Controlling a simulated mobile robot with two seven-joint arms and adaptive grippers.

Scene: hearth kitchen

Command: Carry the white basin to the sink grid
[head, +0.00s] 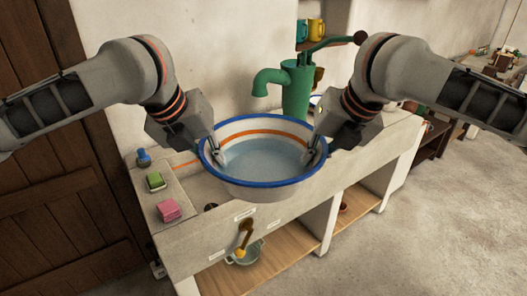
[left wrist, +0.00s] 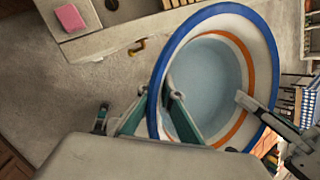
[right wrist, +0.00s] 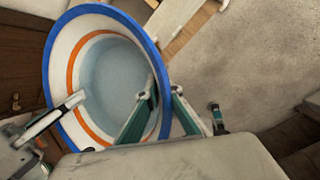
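The white basin (head: 262,188) has a blue rim and an orange band; its inside is pale blue-grey. It appears level, in front of and over the near edge of the stone sink counter. My left gripper (head: 217,152) is shut on its left rim, and my right gripper (head: 309,150) is shut on its right rim. In the left wrist view the basin (left wrist: 262,50) has one finger inside the wall and one outside. The right wrist view shows the same grip on the basin (right wrist: 62,75). The sink grid cannot be made out; the basin covers that part of the counter.
A green pump (head: 297,88) stands behind the basin. A pink sponge (head: 169,209), a green sponge (head: 155,181) and a blue item (head: 143,158) lie on the counter's left end. A brass tap (head: 244,237) sticks out of the counter front, above a pot (head: 246,254) on the shelf.

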